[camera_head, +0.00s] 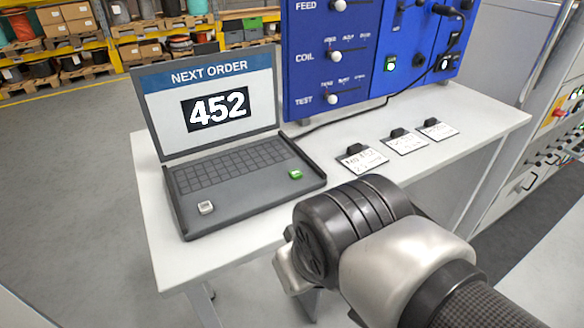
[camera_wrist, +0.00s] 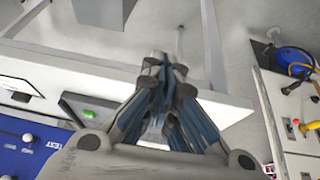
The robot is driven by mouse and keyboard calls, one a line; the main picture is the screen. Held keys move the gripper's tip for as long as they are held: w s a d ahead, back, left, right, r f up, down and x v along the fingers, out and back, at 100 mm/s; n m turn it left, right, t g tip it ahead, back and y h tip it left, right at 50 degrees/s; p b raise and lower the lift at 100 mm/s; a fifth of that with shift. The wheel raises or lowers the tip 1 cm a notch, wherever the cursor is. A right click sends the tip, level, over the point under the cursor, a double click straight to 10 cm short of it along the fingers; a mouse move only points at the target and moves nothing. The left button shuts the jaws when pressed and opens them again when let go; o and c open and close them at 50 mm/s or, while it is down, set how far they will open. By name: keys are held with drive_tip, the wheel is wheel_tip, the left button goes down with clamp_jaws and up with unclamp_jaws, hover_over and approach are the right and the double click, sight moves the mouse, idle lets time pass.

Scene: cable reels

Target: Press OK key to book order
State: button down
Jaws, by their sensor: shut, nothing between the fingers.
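A dark grey laptop (camera_head: 235,202) stands open on the white table, its screen (camera_head: 215,100) reading "NEXT ORDER" and "452". A green key (camera_head: 295,174) sits at the right front of its keyboard; its lettering is too small to read. A pale key (camera_head: 206,207) sits at the left front. My gripper's fingers are hidden behind my wrist in the head view. In the wrist view, my gripper (camera_wrist: 163,68) is shut and empty, with its fingertips apart from the green key (camera_wrist: 88,113), which shows to their left on the visible laptop corner (camera_wrist: 75,103).
The white table (camera_head: 445,150) carries several label cards, one nearest the laptop (camera_head: 361,159). A blue control panel (camera_head: 335,50) with knobs stands behind them, and a black cable runs along its foot. Grey cabinets (camera_head: 545,130) stand at the right. Shelves (camera_head: 90,40) stand at the back left.

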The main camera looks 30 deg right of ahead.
drive_tip(key=w+d+r+n+t+h+p, duration=0.1)
drive_tip(key=w+d+r+n+p, duration=0.1)
drive_tip(key=w+d+r+p, duration=0.45)
drive_tip(key=w+d+r+n+t+h+p, duration=0.1)
drive_tip(key=w+d+r+n+h+p, duration=0.1)
drive_tip(key=w+d+r+p, duration=0.45)
drive_tip(key=n+t+y+p, duration=0.2)
drive_tip(key=n+y+p, duration=0.5)
drive_tip(key=p, duration=1.2)
hover_over(293, 175)
wheel_tip(293, 175, down, 2)
drive_tip(key=h, duration=0.1)
drive_tip(key=shift+f+n, duration=0.2)
drive_tip(key=shift+n, duration=0.1)
drive_tip(key=shift+f, duration=0.1)
wheel_tip(293, 175, down, 9)
drive_tip(key=b, duration=0.8)
drive_tip(key=shift+r, duration=0.2)
drive_tip(key=shift+f, duration=0.15)
drive_tip(key=shift+f+b, duration=0.3)
drive_tip(key=shift+b, duration=0.1)
